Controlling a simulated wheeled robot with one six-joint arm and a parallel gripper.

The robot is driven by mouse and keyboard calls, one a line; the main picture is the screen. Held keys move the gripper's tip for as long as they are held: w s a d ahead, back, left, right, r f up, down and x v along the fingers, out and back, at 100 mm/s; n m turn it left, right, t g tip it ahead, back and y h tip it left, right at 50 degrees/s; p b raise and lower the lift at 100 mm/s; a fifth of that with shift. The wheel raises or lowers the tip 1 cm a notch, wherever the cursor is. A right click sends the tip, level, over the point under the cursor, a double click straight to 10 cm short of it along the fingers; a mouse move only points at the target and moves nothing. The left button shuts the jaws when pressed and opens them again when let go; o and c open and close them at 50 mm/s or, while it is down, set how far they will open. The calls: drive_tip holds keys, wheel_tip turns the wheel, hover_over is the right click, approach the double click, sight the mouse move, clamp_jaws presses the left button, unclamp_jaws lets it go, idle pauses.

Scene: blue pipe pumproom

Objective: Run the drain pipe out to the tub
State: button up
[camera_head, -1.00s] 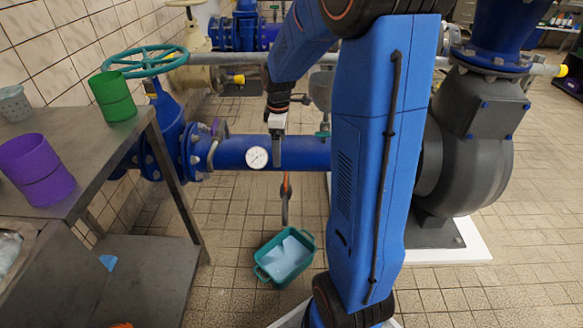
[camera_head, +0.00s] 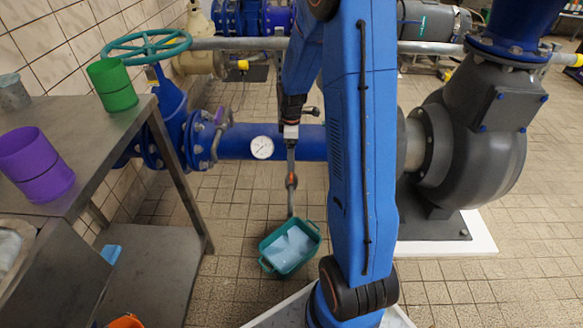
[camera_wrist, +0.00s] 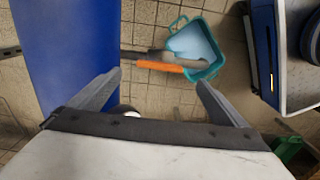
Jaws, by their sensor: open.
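The drain pipe (camera_head: 291,198) is a grey pipe with an orange band, hanging below the thick blue pipe (camera_head: 235,142). The teal tub (camera_head: 312,233) stands on the floor by its lower end, with pale contents inside. In the wrist view, the drain pipe's orange part (camera_wrist: 158,66) lies just beyond my fingertips, and its end overlaps the tub (camera_wrist: 217,30). I cannot tell its height above the tub. My gripper (camera_wrist: 159,79) is open and empty, its fingers apart. In the head view my gripper (camera_head: 291,160) is lined up above the orange band, partly hiding the pipe's upper part.
A metal table (camera_head: 92,142) with a green cup (camera_head: 112,86) and a purple cup (camera_head: 35,165) stands at the left. A pressure gauge (camera_head: 262,147) is on the blue pipe. A grey pump (camera_head: 470,150) stands at the right.

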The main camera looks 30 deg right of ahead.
wheel_tip(320, 180, down, 8)
drive_tip(key=shift+r, duration=0.1)
idle(0.4)
drive_tip(key=c, duration=1)
drive_tip(key=shift+c, duration=0.2)
